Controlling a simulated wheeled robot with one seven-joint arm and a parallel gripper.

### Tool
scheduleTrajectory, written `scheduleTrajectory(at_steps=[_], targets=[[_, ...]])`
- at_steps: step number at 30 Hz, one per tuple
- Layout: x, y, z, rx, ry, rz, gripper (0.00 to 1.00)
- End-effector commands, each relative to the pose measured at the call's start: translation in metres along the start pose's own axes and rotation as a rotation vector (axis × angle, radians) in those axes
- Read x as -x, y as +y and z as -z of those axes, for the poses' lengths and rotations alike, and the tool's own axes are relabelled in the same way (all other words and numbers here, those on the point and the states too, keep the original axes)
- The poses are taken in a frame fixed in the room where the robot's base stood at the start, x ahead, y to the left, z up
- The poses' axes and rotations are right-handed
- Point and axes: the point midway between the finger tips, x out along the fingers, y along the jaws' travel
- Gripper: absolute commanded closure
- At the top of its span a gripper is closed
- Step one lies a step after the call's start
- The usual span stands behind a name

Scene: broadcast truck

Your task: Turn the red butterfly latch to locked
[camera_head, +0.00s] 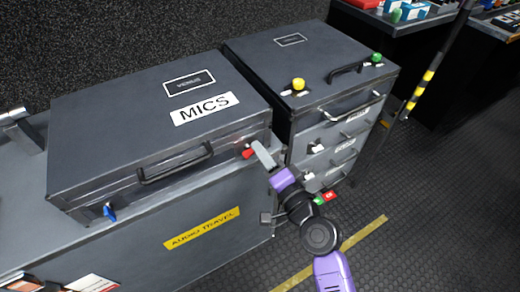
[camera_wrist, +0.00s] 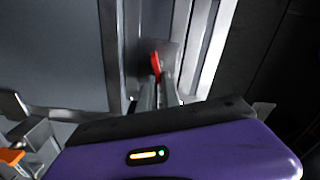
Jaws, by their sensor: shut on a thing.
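The red butterfly latch (camera_head: 248,152) sits on the front face of the MICS case (camera_head: 120,130), near its right end. In the wrist view the red latch (camera_wrist: 155,64) shows just beyond my fingertips, seen nearly edge-on. My gripper (camera_head: 256,148) reaches it from the right and front, and its fingers are closed on the latch. In the wrist view my gripper (camera_wrist: 159,85) has its two fingers close together at the red part. The fingers hide part of the latch, so its exact turn angle is hard to tell. A blue latch (camera_head: 110,212) is at the case's left front.
The case's black handle (camera_head: 175,163) lies left of the red latch. A drawer case (camera_head: 310,70) with yellow (camera_head: 298,84) and green knobs (camera_head: 376,58) stands close on the right. A striped pole (camera_head: 428,75) is farther right. Open floor (camera_head: 400,190) lies at right.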

Motion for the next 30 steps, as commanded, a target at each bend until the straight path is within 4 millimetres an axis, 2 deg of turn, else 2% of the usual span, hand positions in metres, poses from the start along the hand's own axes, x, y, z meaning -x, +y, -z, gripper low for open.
scheduleTrajectory(at_steps=[1, 12, 30], targets=[[0.0015, 0.0065, -0.0074, -0.041, -0.015, -0.012, 1.0], [0.0014, 0.0102, -0.0101, -0.275, -0.017, -0.012, 1.0], [0.0011, 0.0107, -0.0118, -0.354, -0.018, -0.011, 1.0]])
